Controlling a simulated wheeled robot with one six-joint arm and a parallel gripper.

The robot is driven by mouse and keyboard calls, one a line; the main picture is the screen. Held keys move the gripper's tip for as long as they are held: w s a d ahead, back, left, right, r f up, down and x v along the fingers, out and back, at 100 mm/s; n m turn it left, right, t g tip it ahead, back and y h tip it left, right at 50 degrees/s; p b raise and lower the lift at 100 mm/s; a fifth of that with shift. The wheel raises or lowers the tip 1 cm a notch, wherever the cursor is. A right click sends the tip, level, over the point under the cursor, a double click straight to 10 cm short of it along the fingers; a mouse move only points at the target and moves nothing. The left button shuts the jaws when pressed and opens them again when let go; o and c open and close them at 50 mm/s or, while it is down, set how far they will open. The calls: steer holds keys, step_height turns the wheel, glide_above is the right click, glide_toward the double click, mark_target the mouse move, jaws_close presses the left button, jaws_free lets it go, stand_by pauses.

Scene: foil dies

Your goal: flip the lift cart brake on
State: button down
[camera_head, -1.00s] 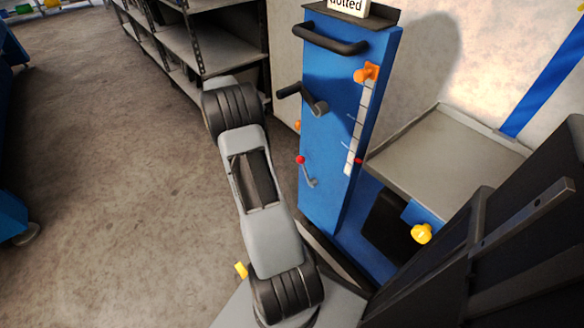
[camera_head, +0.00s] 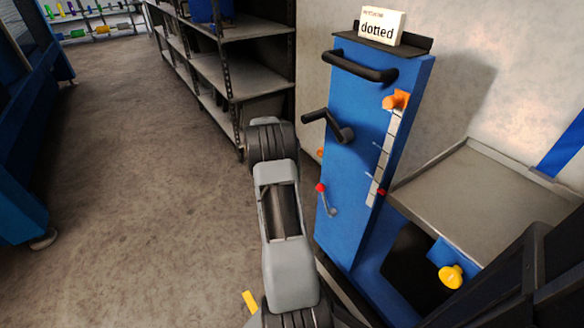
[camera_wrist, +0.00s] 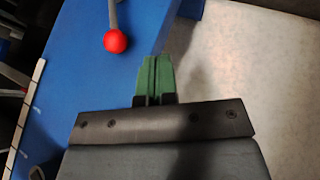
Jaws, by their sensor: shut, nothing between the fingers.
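The lift cart is a blue column (camera_head: 350,230) with a black handle at its top. A small lever with a red ball end (camera_head: 320,187) sits low on its face, with the ball at the upper left of the lever. In the wrist view the red ball (camera_wrist: 116,41) hangs on a grey rod at the top, against the blue panel. My gripper (camera_wrist: 154,62) shows green fingertips closed together, empty, below and right of the ball and apart from it. The gripper is hidden in the head view; only my arm shows left of the cart.
The column also bears a black crank (camera_head: 335,125), an orange knob (camera_head: 396,100) and a white scale (camera_head: 385,155). A grey platform (camera_head: 470,185) and yellow knob (camera_head: 452,276) are at right. Shelving (camera_head: 235,75) stands behind. Floor at left is clear.

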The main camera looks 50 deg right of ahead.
mark_target(324, 200)
steer(key=s+d+f+b, duration=0.1)
steer(key=s+f+b, duration=0.1)
steer(key=s, duration=0.4)
steer(key=shift+s+f, duration=0.15)
steer(key=shift+f, duration=0.2)
